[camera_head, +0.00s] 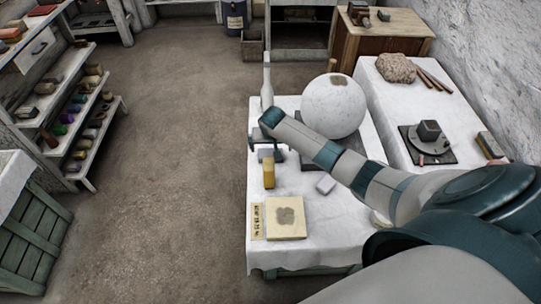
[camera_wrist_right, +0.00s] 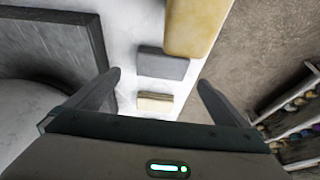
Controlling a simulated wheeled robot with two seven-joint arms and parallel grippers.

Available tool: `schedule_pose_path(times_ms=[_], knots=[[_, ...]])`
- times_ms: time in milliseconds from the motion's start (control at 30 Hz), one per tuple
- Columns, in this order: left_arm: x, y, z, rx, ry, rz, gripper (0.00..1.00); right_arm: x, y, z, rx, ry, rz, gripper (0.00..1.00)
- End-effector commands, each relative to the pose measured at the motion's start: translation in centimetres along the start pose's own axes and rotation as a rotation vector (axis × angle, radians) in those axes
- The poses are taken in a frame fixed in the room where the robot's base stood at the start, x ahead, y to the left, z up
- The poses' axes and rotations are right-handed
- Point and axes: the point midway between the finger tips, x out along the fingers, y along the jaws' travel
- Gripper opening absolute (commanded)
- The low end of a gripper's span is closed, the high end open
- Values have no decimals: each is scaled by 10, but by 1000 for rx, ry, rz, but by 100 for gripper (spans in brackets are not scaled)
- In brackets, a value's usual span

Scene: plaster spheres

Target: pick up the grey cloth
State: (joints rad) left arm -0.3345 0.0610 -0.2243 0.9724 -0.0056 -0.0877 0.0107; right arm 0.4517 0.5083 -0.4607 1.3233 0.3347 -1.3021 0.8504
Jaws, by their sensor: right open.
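A grey rectangular piece (camera_wrist_right: 162,63), which looks like the folded grey cloth, lies on the white-covered table in the right wrist view. My right gripper (camera_wrist_right: 159,79) is open above it, with a fingertip to either side in the picture and nothing held. In the head view my right gripper (camera_head: 266,146) is over the table's left edge and largely hides what lies beneath it. My left gripper is not in view.
A yellow block (camera_head: 269,173) lies close by, and a pale beige block (camera_wrist_right: 155,102) lies beside the grey piece. A large white sphere (camera_head: 334,106) stands on a dark board to the right. A cream slab (camera_head: 297,230) lies at the table's front. Open floor is left.

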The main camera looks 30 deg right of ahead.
Motion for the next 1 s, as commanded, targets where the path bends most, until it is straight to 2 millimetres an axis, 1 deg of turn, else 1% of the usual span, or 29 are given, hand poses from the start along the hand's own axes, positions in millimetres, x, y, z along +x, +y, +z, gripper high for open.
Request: schedule_pose_path(times_ms=[300,433,567,833,1000], knots=[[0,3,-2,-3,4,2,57,0,0,0,0,0,0,100],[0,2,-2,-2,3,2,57,4,-1,0,0,-1,0,100],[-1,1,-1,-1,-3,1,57,14,-1,1,0,-1,1,100],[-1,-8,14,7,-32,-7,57,43,-3,3,0,-1,1,100],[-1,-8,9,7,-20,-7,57,51,-3,2,0,0,0,100]])
